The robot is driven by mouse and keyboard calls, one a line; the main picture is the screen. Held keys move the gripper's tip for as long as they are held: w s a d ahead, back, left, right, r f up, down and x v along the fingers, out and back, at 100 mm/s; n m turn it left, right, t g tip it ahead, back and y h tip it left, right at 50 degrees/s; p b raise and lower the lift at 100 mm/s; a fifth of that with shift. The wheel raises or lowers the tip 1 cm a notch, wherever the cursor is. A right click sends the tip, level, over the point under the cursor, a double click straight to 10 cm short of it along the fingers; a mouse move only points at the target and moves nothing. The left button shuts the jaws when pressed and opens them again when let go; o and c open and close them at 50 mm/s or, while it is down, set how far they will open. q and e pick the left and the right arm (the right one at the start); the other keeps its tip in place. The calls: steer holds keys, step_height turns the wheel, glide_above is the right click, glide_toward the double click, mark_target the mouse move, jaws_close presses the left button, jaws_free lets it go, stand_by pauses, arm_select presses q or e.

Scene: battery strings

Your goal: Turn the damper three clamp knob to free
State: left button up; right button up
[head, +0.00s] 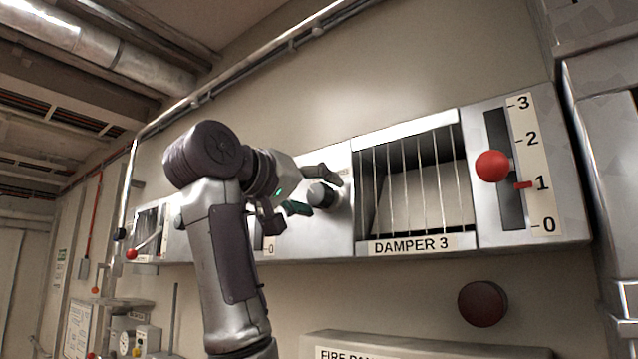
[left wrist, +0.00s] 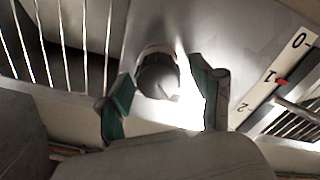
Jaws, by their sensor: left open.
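The damper three clamp knob (head: 321,195) is a dark round knob on the light panel, left of the grille marked DAMPER 3. My left gripper (head: 318,190) is open at the knob, its fingers above and below it in the head view. In the left wrist view the knob (left wrist: 158,76) stands between the two green-padded fingers (left wrist: 160,98), with gaps on both sides. The lettering around the knob is mostly hidden or too small to read. The damper three lever has a red ball (head: 492,166); the red pointer (head: 523,185) sits at 1. My right gripper is not in view.
The slatted grille (head: 415,190) is right of the knob. Another scale (left wrist: 272,82) lies close to the gripper, with a lever rod (left wrist: 298,112) beside it. A dark red round button (head: 483,303) and a sign box (head: 420,347) are below the panel.

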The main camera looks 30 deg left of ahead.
arm_select(q)
steer(key=shift+w, duration=0.35)
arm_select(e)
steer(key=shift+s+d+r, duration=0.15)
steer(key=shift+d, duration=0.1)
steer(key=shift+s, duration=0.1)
arm_select(q)
steer(key=c, duration=1.1)
steer(key=shift+c, duration=0.2)
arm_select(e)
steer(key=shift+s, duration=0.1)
